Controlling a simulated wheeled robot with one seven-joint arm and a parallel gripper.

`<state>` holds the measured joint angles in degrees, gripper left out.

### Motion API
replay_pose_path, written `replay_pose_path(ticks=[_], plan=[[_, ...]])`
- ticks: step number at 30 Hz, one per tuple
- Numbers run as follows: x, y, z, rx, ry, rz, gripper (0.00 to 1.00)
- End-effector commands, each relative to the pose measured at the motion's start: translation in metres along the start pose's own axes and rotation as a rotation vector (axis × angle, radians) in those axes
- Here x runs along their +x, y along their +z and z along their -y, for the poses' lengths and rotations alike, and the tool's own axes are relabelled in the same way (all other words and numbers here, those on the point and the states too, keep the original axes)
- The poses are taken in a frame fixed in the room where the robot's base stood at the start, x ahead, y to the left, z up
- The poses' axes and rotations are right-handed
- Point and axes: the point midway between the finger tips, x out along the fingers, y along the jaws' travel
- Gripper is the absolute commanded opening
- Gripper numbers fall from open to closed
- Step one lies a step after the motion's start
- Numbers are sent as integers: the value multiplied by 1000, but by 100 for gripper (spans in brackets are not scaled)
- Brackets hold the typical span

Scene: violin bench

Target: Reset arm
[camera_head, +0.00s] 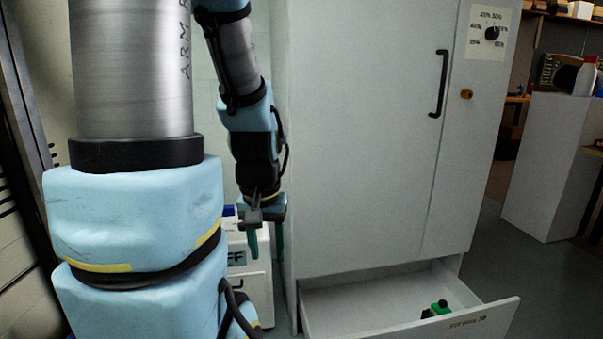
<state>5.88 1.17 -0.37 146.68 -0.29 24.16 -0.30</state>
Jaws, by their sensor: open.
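My arm fills the left of the head view, with light blue padded covers and bare metal links. It reaches down in front of the left edge of a tall grey cabinet (365,140). My gripper (266,243) hangs at its end, pointing down, with two teal fingers apart. I see nothing between the fingers. The gripper is left of the open drawer (485,319) and higher in the picture.
The drawer at the cabinet's base is pulled out and holds a small green and black object (438,309). A white box (262,285) stands behind the gripper. The cabinet door has a black handle (441,84). A white pedestal (550,165) stands at right, with clear floor before it.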

Motion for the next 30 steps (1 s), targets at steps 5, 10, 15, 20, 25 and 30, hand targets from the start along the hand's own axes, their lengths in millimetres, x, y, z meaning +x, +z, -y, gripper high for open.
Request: replay_pose_path(ticks=[5,10,15,20,25,30], plan=[[-74,-10,0,0,0,0,50],[-118,-16,0,0,0,0,50],[-142,-20,-1,0,0,0,50],[-145,-20,-1,0,0,0,50],[-144,-20,-1,0,0,0,50],[-144,-20,-1,0,0,0,50]])
